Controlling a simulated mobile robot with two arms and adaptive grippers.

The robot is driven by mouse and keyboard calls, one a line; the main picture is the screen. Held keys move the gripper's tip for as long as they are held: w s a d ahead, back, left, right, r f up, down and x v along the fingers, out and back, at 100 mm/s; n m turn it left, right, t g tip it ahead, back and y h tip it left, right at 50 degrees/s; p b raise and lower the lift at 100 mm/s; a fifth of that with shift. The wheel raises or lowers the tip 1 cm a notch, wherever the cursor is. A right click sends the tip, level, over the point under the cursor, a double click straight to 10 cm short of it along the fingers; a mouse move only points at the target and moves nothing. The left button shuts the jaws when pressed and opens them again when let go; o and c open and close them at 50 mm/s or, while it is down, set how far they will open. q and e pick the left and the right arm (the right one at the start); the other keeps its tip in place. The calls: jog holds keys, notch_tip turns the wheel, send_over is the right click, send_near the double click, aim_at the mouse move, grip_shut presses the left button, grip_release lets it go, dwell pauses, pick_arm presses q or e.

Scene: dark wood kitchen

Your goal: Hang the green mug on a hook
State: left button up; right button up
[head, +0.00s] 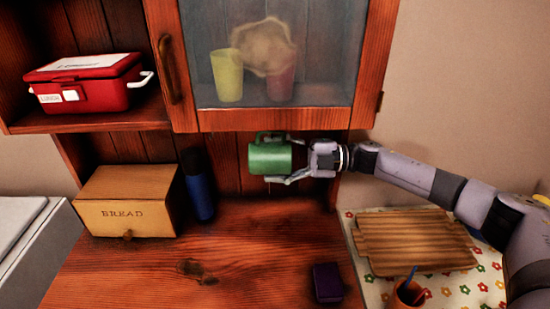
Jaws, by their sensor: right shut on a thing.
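The green mug (268,159) is in the air under the glass-door cabinet, in front of the wooden back panel. Its handle points up, so the mug lies on its side. My right gripper (290,162) comes in from the right and is shut on the mug, with a finger showing below it. No hook can be made out; the underside of the cabinet is hidden from this angle. My left gripper is not in view.
The glass-door cabinet (270,119) hangs just above the mug. A bread box (128,203) and a blue bottle (199,197) stand at the back left. A purple box (328,283) is at the front right. The middle of the wooden counter (190,268) is clear.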

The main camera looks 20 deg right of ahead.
jog(key=o, duration=1.5)
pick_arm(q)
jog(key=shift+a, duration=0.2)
pick_arm(e)
jog(key=shift+d, duration=0.1)
